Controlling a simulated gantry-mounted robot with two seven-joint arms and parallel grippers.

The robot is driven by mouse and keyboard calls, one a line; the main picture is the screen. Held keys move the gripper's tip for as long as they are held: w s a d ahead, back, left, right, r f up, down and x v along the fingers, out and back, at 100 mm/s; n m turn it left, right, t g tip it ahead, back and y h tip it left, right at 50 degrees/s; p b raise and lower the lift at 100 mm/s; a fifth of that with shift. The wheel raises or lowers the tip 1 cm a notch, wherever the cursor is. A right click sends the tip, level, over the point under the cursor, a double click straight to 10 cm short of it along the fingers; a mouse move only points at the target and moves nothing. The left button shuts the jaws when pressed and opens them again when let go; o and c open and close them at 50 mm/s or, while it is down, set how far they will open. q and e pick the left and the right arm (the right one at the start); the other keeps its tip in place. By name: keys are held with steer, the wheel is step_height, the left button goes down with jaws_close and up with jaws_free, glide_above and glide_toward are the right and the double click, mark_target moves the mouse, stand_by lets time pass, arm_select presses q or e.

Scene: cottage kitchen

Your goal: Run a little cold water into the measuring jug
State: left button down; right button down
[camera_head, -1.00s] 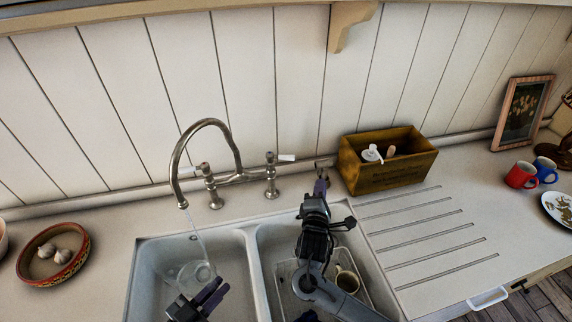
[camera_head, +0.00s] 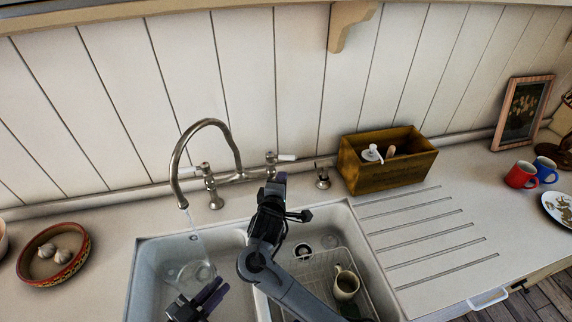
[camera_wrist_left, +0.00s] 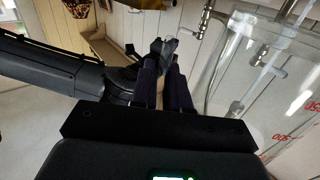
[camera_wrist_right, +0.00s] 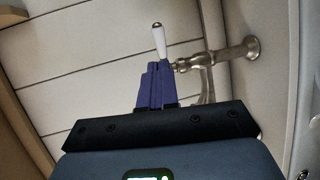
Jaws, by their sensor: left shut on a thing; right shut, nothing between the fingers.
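The clear measuring jug (camera_head: 181,274) is in the left sink basin under the tap (camera_head: 206,122). A thin stream of water (camera_head: 194,226) falls from the spout towards it. My left gripper (camera_head: 215,288) is shut on the jug at its right side. The jug's glass wall with red marks also shows in the left wrist view (camera_wrist_left: 262,75). My right gripper (camera_head: 273,182) is shut and empty, just below the tap's right white lever (camera_head: 287,157). In the right wrist view the lever (camera_wrist_right: 159,39) is just beyond the fingertips (camera_wrist_right: 156,68); I cannot tell if they touch.
The right basin holds a wire rack (camera_head: 318,262) with a cream mug (camera_head: 345,284). A wooden box (camera_head: 388,176) stands behind the grooved drainer (camera_head: 425,235). A bowl of garlic (camera_head: 28,270) is at the left. Red (camera_head: 519,175) and blue (camera_head: 546,169) mugs stand at the right.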

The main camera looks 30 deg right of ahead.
mark_target(290, 158)
steer(key=x, duration=0.8)
steer(key=shift+w+d, duration=0.15)
steer(key=shift+w, duration=0.1)
steer(key=shift+d+f+n+t+y, duration=0.1)
steer(key=shift+d+n+t+y, duration=0.3)
steer(key=shift+y, duration=0.1)
steer(key=shift+w+d+n+t+y, duration=0.3)
steer(key=shift+d+n+t+y, duration=0.25)
steer(key=shift+n+y, duration=0.4)
steer(key=shift+w+d+y, duration=0.2)
steer(key=shift+w+y, duration=0.05)
